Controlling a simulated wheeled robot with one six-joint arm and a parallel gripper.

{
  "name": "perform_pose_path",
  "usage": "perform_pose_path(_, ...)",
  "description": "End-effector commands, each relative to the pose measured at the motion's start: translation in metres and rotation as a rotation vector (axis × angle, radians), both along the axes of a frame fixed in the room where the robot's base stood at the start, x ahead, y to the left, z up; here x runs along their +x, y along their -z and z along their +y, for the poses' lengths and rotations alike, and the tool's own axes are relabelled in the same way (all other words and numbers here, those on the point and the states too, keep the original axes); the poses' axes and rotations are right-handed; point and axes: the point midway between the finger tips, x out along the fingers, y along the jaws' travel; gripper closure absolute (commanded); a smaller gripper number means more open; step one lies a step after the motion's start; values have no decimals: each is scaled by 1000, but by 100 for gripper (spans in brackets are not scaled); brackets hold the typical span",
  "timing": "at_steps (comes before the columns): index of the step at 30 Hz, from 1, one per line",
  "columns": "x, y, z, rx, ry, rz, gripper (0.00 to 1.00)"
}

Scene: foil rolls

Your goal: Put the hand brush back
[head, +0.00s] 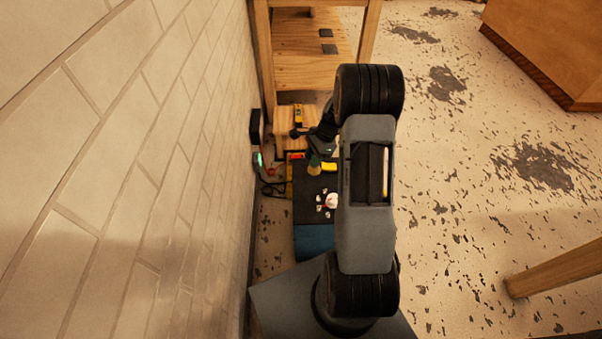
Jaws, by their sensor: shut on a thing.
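The hand brush (314,168) shows as a small tuft of tan bristles below a dark green part, left of my arm. My gripper (319,149) is shut on its upper part, above the far end of a dark surface. The fingers are small and partly hidden by my own arm, so the exact grip is hard to see. The bristles point toward the near side. I cannot tell whether they touch anything below.
A dark surface (305,208) carries several white bits and a white-and-red item (331,201). A yellow item (329,166) lies close to the brush. Tools, one yellow (298,117), crowd the area by the brick wall (150,150). A wooden bench (310,65) stands beyond.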

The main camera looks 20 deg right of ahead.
Motion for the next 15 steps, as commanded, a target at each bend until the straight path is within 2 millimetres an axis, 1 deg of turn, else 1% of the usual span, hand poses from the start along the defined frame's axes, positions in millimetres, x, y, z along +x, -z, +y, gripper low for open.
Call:
perform_pose_path(1,3,13,7,2,-2,3,98)
perform_pose_path(3,7,23,14,1,-2,2,98)
perform_pose_path(6,11,32,21,0,-1,1,98)
perform_pose_path(15,16,43,30,1,0,1,98)
